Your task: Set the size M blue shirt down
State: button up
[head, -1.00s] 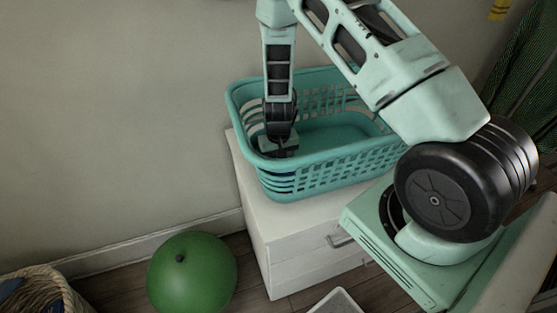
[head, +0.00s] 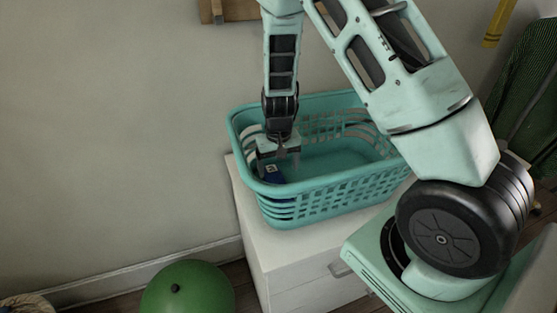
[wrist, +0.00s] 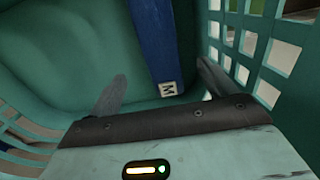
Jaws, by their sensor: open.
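The blue shirt (wrist: 165,45) lies inside the teal laundry basket (head: 330,192), and a white label with an M shows on its end in the wrist view. In the head view a small part of the shirt (head: 272,173) shows below my gripper, at the left end of the basket. My gripper (wrist: 160,90) is open, with its two fingers apart; the shirt's labelled end shows between them, closer to the right finger. In the head view my gripper (head: 281,153) is down inside the basket's left end, and its fingers are partly hard to make out.
The basket stands on a white drawer cabinet (head: 262,240) against the wall. A green ball (head: 188,290) is on the floor to the left. The rest of the basket's floor looks empty. A dark green striped cloth (head: 530,95) hangs at the right.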

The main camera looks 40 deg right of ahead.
jog(key=shift+r, duration=1.6)
jog(key=s+a+r+n+t, duration=0.35)
jog(key=s+r, duration=0.75)
jog(key=r, duration=0.4)
jog(key=s+a+r+n+g, duration=0.1)
jog(key=s+a+n, duration=0.3)
jog(key=s+a, duration=0.3)
jog(key=s+a+r+n+g, duration=0.1)
jog(key=s+a+n+g, duration=0.1)
jog(key=s+a+n, duration=0.2)
jog(key=s+a, duration=0.3)
jog(key=a, duration=0.4)
jog(key=shift+a+r+y, duration=0.15)
jog(key=shift+a+y, duration=0.15)
jog(key=shift+a, duration=0.1)
